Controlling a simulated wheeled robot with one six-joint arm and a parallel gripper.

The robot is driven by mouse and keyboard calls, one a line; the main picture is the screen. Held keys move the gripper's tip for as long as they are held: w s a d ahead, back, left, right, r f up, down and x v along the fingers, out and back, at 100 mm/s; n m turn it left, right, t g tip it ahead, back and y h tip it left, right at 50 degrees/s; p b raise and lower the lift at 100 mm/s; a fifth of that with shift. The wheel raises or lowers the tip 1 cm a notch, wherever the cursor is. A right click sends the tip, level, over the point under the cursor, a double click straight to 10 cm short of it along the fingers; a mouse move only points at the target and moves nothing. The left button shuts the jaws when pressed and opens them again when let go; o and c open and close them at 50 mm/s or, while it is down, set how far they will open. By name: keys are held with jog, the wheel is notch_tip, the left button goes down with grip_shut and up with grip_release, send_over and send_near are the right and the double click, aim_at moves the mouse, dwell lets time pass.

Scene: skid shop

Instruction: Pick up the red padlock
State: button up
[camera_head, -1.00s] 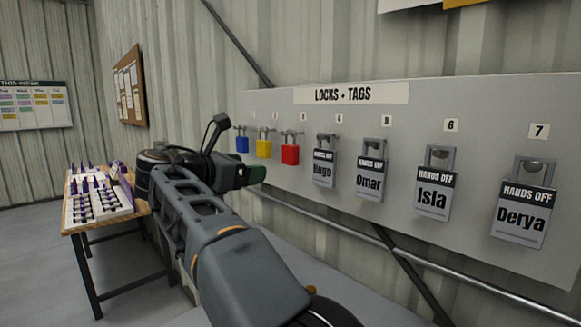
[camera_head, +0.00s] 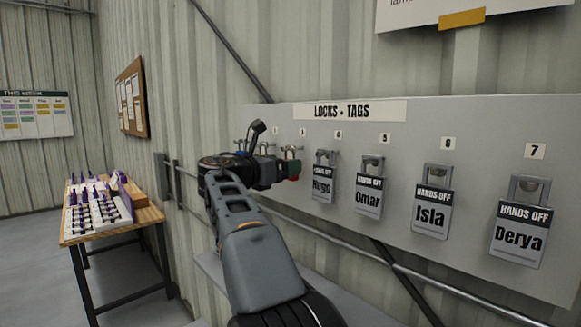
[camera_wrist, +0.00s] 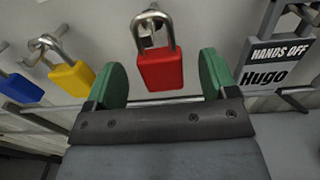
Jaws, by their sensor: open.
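The red padlock (camera_wrist: 160,70) hangs by its silver shackle from a hook on the grey board. In the wrist view it lies between the two green fingers of my gripper (camera_wrist: 163,82), with a gap on each side. My gripper is open. In the head view my gripper (camera_head: 282,170) is at the board in front of the red padlock, and only a little red (camera_head: 294,169) shows beside the green finger. The padlock's shackle (camera_head: 291,152) shows above it.
The yellow padlock (camera_wrist: 72,76) and blue padlock (camera_wrist: 20,87) hang to the left. The grey padlock tagged Hugo (camera_wrist: 268,62) hangs close on the right. More tagged padlocks, including Omar (camera_head: 368,195), follow along the board (camera_head: 470,125). A wooden table (camera_head: 150,215) stands at left.

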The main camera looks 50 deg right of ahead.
jog(key=shift+d+p, duration=0.35)
jog(key=shift+d, duration=1.35)
jog(key=shift+c, duration=0.3)
jog(key=c, duration=1)
jog(key=shift+o, duration=0.2)
jog(key=shift+r, duration=0.1)
